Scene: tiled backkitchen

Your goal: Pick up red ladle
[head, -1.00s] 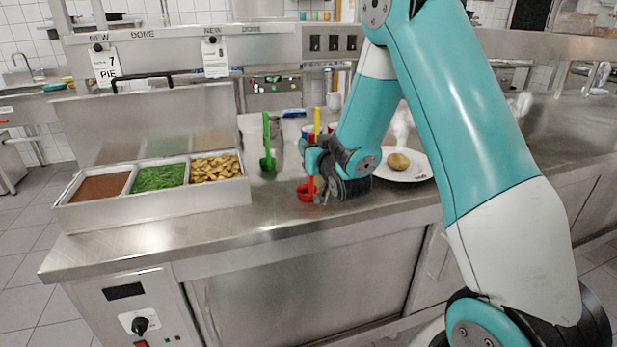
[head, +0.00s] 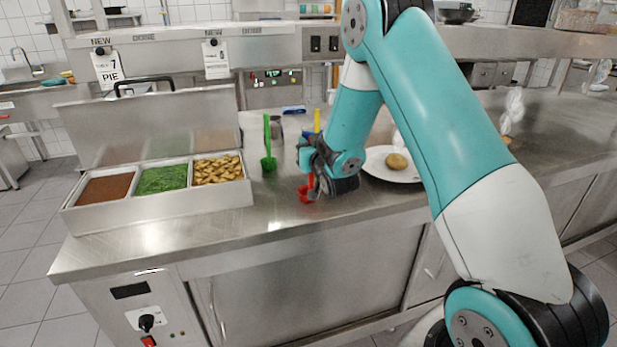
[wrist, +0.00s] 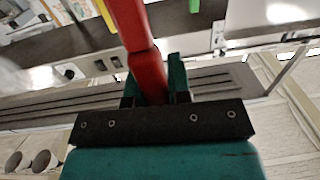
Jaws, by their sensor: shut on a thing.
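The red ladle (head: 305,196) is in the head view at the middle of the steel counter, its bowl low near the front edge. My gripper (head: 312,180) is shut on its handle, with the arm coming down from the right. In the wrist view the red handle (wrist: 143,60) runs up from between the two fingers of my gripper (wrist: 155,85). The gripper hides part of the handle in the head view. I cannot tell whether the bowl touches the counter.
A green ladle (head: 268,160) stands behind and to the left, and a yellow handle (head: 317,120) shows behind my gripper. A food well (head: 100,222) with three filled pans is at left. A white plate (head: 378,168) with a round brown item (head: 396,161) is at right.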

